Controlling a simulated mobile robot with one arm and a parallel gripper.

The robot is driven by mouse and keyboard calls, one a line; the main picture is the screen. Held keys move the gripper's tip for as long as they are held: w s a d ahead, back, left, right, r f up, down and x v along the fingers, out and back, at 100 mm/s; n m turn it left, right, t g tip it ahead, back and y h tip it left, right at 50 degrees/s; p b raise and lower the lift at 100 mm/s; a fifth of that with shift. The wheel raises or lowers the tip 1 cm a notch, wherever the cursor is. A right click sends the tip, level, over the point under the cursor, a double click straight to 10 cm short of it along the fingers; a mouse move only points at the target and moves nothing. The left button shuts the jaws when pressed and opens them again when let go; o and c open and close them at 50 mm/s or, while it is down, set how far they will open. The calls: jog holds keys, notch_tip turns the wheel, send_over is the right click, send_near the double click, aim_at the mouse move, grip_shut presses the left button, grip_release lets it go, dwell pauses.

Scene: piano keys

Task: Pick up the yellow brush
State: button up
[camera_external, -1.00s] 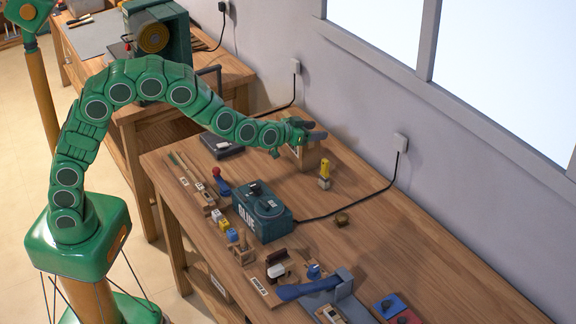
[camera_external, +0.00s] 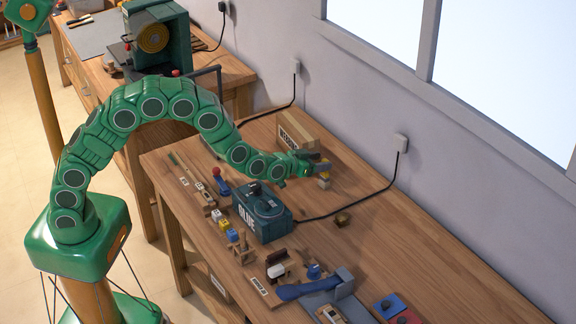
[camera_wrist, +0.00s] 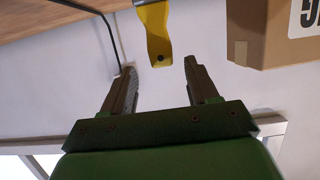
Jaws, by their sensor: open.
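The yellow brush stands upright on the workbench (camera_external: 400,235). In the external view only its lower part (camera_external: 324,182) shows, with the upper part hidden behind my gripper (camera_external: 318,162). In the wrist view its yellow handle (camera_wrist: 155,32), with a dark hole near the end, hangs from the top edge of the picture. My gripper (camera_wrist: 159,69) is open and empty. The handle's end lies in line with the gap between the two fingers, just beyond the fingertips. I see no contact.
A cardboard box (camera_external: 297,133) stands behind the brush; it is close on the right in the wrist view (camera_wrist: 268,35). A green glue machine (camera_external: 262,210) sits in front, its black cable (camera_external: 345,208) running to a wall socket (camera_external: 400,143). Small tools and blocks crowd the bench's front.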

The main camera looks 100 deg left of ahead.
jog(key=shift+w+a+f, duration=0.45)
jog(key=shift+w+a, duration=0.05)
jog(key=shift+a, duration=0.2)
jog(key=shift+x, duration=1.7)
jog(key=shift+f, duration=0.1)
grip_shut()
